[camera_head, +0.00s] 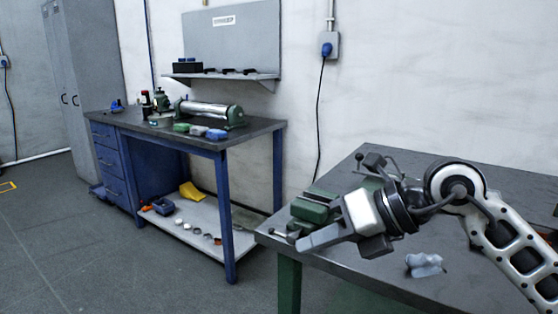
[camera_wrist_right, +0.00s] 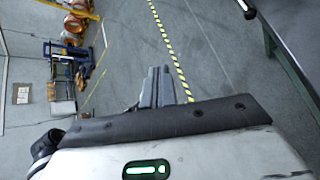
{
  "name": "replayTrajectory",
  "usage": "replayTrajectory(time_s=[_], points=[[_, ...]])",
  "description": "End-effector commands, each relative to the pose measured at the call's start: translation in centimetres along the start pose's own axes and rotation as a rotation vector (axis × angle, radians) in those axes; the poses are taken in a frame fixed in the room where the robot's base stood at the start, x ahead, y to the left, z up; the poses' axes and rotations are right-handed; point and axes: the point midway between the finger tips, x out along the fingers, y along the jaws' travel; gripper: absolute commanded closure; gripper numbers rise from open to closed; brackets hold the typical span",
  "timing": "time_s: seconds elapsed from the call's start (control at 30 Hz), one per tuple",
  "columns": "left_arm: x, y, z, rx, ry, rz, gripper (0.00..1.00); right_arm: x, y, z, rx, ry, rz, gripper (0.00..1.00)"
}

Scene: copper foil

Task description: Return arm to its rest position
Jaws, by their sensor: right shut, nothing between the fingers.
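My right arm comes in from the right in the head view, above the near dark table (camera_head: 385,280). My right gripper (camera_head: 303,244) points left, over the table's left end, close to the green vise (camera_head: 316,206). Its fingers are together and hold nothing. In the right wrist view the shut fingers (camera_wrist_right: 158,88) show against the grey floor. I cannot tell from the head view how high the gripper is above the table. My left gripper is in neither view.
A crumpled grey-blue cloth (camera_head: 425,265) lies on the near table below my arm. A blue workbench (camera_head: 262,128) with a roller machine (camera_head: 212,112) stands farther left by the wall. Open floor (camera_head: 150,265) lies left of the near table.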

Motion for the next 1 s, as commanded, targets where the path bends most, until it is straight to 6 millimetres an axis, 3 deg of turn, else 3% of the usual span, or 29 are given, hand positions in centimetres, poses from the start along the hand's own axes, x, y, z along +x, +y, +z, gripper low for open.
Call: replayTrajectory(time_s=[0.1,0.2,0.3,0.37,0.47,0.57,0.6,0.7,0.8,0.9,1.0], points=[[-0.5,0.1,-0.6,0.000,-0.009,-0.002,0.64,1.9,4.6,-1.8,0.144,-0.029,0.338,1.00],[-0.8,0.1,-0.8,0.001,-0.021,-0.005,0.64,1.6,7.8,-2.0,0.366,-0.126,0.657,1.00],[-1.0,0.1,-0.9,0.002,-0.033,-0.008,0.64,0.1,8.2,-1.2,0.664,-0.280,0.914,1.00],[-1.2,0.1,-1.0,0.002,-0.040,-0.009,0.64,-0.7,6.8,-0.8,0.871,-0.389,1.024,1.00],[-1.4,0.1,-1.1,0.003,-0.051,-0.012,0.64,-1.4,2.1,-1.5,1.259,-0.587,1.124,1.00],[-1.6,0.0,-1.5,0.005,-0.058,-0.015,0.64,-0.8,-3.8,-5.1,1.684,-0.780,1.110,1.00],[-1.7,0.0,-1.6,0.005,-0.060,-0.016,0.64,-0.2,-5.9,-7.4,1.850,-0.846,1.075,1.00],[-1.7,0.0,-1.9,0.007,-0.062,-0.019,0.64,1.3,-9.6,-13.6,2.206,-0.963,0.949,1.00],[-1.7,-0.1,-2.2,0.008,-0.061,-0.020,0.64,2.6,-11.1,-19.5,2.479,-1.024,0.801,1.00],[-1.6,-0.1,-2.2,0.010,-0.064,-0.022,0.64,3.5,-11.4,-24.0,2.669,-1.045,0.677,1.00],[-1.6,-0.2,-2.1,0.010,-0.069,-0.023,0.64,4.0,-11.3,-26.8,2.778,-1.049,0.595,1.00]])
